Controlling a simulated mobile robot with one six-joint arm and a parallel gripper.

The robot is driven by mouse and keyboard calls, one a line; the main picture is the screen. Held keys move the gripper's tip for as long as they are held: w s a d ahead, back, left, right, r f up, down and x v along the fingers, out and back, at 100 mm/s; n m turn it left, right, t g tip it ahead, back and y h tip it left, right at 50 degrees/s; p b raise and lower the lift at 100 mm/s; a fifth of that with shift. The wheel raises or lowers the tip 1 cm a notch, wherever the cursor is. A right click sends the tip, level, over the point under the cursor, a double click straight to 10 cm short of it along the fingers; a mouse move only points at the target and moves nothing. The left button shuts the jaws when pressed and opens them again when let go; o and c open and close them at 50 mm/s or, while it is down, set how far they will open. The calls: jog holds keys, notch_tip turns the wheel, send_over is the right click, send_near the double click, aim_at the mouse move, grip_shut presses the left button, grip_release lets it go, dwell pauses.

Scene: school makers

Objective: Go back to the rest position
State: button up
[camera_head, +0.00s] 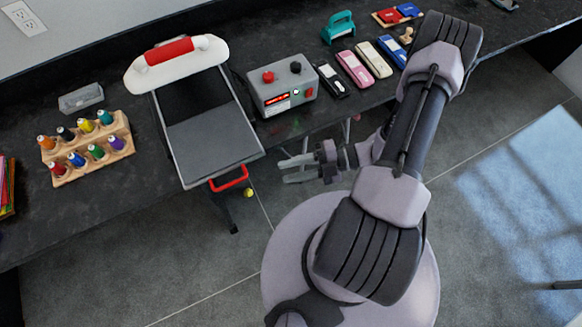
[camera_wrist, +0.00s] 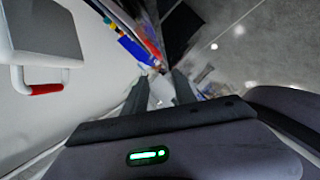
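My gripper (camera_head: 297,169) is in front of the dark bench, at the right of the grey tray's front end, with nothing visible between its fingers. In the head view its two fingers stand apart. In the wrist view the fingers (camera_wrist: 160,92) also stand apart, with a gap between them. My arm is bent over my round base and the gripper points left in the head view. No rest position is marked in the frames.
On the bench (camera_head: 120,210) stand a grey tray machine (camera_head: 213,140) with a red handle (camera_head: 229,179), a control box (camera_head: 281,88), a bottle rack (camera_head: 88,150), several coloured devices (camera_head: 355,69) and a teal tool (camera_head: 338,27). A small yellow ball (camera_head: 249,193) shows below the tray.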

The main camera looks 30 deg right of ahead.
jog(key=s+a+r+m+h+b, duration=0.1)
jog(key=r+m+h, duration=0.3)
jog(key=r+m, duration=0.5)
jog(key=s+a+r+m+h+b, duration=0.1)
jog(key=a+r+m+h+b, duration=0.1)
jog(key=r+m, duration=0.7)
jog(key=s+a+r+m+h+b, duration=0.1)
jog(key=a+r+m+h, duration=0.3)
jog(key=r+m, duration=0.5)
jog(key=m+h+b, duration=0.1)
jog(key=m+h, duration=0.1)
jog(key=shift+s+r+m+h, duration=0.3)
jog(key=shift+s, duration=0.1)
jog(key=shift+a, duration=0.1)
